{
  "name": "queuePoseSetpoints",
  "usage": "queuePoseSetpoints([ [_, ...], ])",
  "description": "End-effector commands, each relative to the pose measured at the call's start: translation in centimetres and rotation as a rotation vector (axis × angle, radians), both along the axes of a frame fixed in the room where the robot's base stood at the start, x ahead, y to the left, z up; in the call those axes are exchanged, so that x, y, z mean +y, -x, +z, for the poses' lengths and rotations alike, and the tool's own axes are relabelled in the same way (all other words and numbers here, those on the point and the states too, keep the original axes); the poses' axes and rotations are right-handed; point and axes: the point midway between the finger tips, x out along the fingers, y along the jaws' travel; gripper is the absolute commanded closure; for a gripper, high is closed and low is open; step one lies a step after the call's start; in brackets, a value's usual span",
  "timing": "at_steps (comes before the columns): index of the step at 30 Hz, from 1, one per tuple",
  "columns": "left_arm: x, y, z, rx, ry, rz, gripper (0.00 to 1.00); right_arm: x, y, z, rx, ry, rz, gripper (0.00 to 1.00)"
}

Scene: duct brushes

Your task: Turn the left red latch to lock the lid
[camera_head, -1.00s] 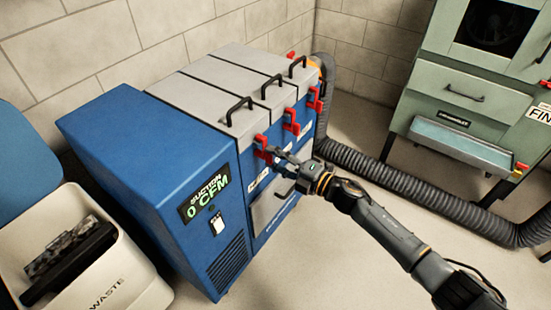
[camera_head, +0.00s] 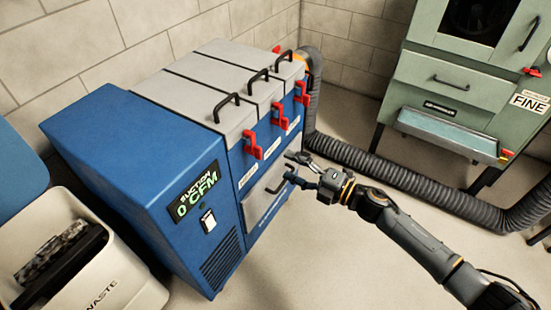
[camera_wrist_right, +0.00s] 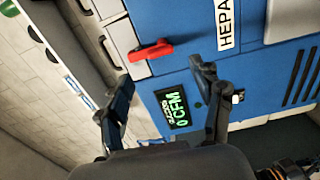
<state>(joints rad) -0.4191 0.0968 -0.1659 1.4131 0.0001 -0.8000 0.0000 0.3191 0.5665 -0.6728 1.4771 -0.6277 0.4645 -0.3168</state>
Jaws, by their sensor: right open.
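The left red latch (camera_head: 252,146) is on the front of the blue cabinet (camera_head: 150,150), under the edge of the nearest grey lid (camera_head: 240,122). The lid lies flat and closed. The latch's handle points down in the head view; it also shows in the right wrist view (camera_wrist_right: 150,50), beyond my fingers. My right gripper (camera_head: 290,167) is open and empty, in front of the cabinet, to the right of and below the latch, apart from it. Its two spread fingers frame the wrist view (camera_wrist_right: 163,78). My left gripper is out of view.
Two more red latches (camera_head: 278,115) (camera_head: 302,92) sit farther along the same front. The display (camera_head: 195,195) reads 0 CFM. A grey hose (camera_head: 400,180) runs along the floor on the right, near a green cabinet (camera_head: 460,90). A waste bin (camera_head: 90,270) stands at lower left.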

Motion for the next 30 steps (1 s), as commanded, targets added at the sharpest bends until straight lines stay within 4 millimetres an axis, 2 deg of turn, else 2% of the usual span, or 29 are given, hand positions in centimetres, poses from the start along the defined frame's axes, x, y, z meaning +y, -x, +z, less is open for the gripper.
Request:
queuePoseSetpoints([
  [3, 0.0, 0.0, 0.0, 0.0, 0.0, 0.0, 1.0, -1.6, 1.1, -0.1, 0.001, 0.0, 0.0, 0.34],
  [7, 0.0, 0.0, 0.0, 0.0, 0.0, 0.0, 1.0, -2.4, 1.7, 0.0, -0.001, -0.001, 0.0, 0.34],
  [24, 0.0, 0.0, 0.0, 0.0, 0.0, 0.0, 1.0, -2.6, 1.8, 0.0, 0.003, -0.004, -0.004, 0.34],
  [26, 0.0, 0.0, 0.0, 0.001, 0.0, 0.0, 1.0, -2.8, 1.7, -0.5, 0.026, -0.02, -0.03, 0.34],
  [28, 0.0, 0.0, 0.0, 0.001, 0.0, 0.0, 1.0, -3.3, 1.2, -1.8, 0.095, -0.065, -0.109, 0.34],
  [30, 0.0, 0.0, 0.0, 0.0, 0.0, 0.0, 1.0, -4.6, 0.7, -4.5, 0.218, -0.14, -0.247, 0.34],
])
